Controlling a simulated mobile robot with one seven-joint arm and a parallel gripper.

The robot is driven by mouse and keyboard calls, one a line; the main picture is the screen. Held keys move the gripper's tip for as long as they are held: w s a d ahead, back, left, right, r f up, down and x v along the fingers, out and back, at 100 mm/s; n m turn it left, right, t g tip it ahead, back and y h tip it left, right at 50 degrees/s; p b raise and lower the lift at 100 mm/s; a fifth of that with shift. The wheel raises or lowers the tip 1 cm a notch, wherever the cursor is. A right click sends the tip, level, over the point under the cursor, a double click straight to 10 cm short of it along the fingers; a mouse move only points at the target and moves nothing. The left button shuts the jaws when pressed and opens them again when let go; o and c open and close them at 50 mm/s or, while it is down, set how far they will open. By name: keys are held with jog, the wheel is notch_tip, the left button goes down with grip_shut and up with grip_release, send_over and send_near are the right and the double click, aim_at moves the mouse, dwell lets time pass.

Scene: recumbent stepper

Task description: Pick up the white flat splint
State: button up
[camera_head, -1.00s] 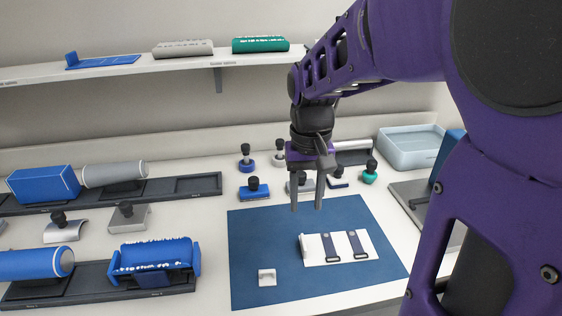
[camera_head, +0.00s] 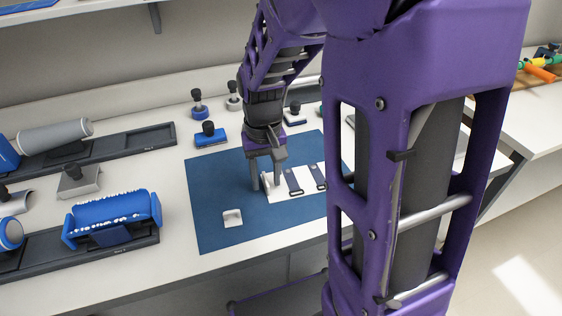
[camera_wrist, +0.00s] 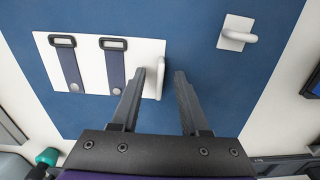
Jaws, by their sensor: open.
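The white flat splint (camera_head: 306,182) lies on the blue mat, with two dark straps across it. In the wrist view the splint (camera_wrist: 92,70) is at upper left, and a raised white lip stands along its right edge. My gripper (camera_head: 263,188) is open and low over the mat at the splint's left end. In the wrist view my gripper (camera_wrist: 160,75) has one finger on each side of the lip, with gaps visible; contact is not evident. The splint's right end is hidden behind my arm in the head view.
A small white hooked piece (camera_head: 232,218) sits on the blue mat (camera_head: 212,190), left of the splint. Several knobbed blocks, including a blue one (camera_head: 209,134), stand behind the mat. Dark racks with a blue roll (camera_head: 112,210) are at left.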

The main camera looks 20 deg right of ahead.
grip_shut()
dwell(0.4)
